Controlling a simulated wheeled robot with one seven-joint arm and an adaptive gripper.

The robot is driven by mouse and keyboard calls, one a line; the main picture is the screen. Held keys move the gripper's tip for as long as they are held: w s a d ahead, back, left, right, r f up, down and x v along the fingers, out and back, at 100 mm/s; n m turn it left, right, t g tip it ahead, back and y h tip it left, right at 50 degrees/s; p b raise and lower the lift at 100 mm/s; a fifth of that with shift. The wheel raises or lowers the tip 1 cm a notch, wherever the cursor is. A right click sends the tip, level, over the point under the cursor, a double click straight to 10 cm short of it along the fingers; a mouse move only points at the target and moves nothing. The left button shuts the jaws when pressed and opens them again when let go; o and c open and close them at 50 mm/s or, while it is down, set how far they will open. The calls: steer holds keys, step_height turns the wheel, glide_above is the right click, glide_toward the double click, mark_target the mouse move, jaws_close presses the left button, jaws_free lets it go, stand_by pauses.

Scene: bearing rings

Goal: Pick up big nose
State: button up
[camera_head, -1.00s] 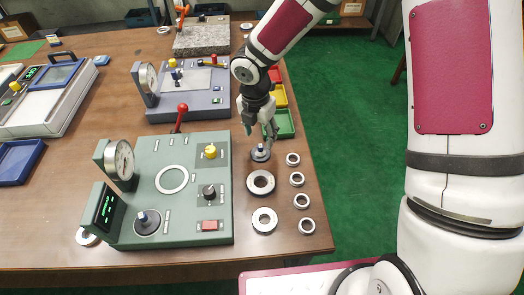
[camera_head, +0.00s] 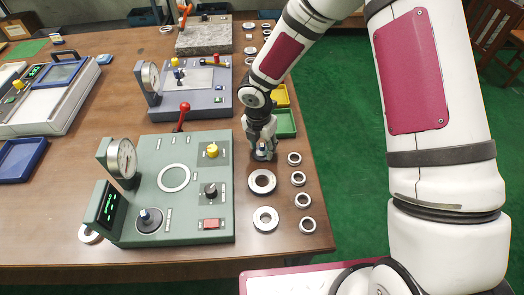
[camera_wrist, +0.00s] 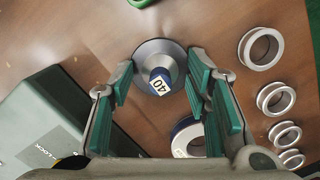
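A nose piece with a dark round base and a blue top stands upright on the table (camera_head: 263,153), right of the green machine. In the wrist view the nose piece (camera_wrist: 150,52) shows a white label reading 40. My gripper (camera_head: 262,143) is open just above and around it. In the wrist view my gripper (camera_wrist: 163,85) has its green-padded fingers on either side of the blue top, with gaps. I cannot tell from size alone which is the big one.
The green machine (camera_head: 150,185) with gauge and knobs stands close on the left. Two larger rings (camera_head: 262,181) lie in front of the nose piece, and several small rings (camera_head: 298,179) line the table's right edge. A green bin (camera_head: 285,123) is just behind.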

jaws_close()
steer(key=shift+r, duration=0.15)
